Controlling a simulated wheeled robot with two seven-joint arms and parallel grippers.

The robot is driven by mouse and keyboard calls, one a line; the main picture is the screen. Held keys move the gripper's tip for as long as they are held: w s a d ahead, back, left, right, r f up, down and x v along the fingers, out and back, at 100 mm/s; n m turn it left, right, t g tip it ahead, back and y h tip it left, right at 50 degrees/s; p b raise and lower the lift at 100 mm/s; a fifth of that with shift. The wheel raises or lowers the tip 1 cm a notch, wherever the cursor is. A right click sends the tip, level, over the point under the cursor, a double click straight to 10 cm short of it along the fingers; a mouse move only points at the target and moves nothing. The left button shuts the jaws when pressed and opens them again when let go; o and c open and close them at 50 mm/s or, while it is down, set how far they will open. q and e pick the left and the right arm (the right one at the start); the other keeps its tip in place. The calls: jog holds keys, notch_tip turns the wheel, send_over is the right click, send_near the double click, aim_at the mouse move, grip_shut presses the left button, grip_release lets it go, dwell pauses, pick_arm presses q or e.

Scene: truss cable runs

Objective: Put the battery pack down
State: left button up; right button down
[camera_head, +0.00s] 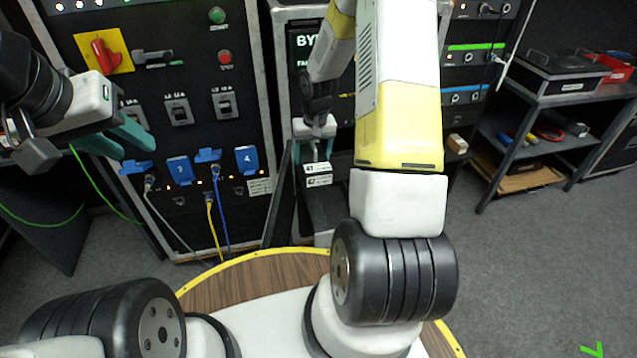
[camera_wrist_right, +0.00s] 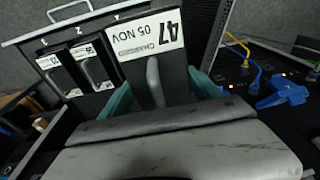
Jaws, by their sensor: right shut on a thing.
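The battery pack (camera_wrist_right: 150,40) is dark with a white label reading 47 05 NOV and a grey handle. In the right wrist view my right gripper (camera_wrist_right: 160,93) has its teal fingers on both sides of it and is shut on it. The pack stands beside two other labelled packs (camera_wrist_right: 85,68) in a numbered rack (camera_wrist_right: 40,32); I cannot tell whether it rests on anything. In the head view my right arm hides most of that area. My left gripper (camera_head: 122,140) is at the left in front of the power panel, with its teal fingers apart and empty.
The black power panel (camera_head: 180,75) has a red switch, buttons and blue connectors (camera_head: 178,170) with hanging cables. A shelf cart (camera_head: 545,95) stands at the right.

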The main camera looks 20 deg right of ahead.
jog(key=shift+w+d+f, duration=0.65)
jog(key=shift+d+f, duration=0.95)
jog(key=shift+f, duration=2.35)
jog(key=shift+w+d+f, duration=0.65)
jog(key=shift+d+f, duration=0.9)
jog(key=shift+f, duration=2.45)
jog(key=shift+w+d+f, duration=0.65)
jog(key=shift+d+f, duration=0.95)
jog(key=shift+f, duration=2.35)
jog(key=shift+f, duration=0.15)
jog(key=shift+c, duration=0.7)
grip_release()
jog(key=shift+s, duration=0.1)
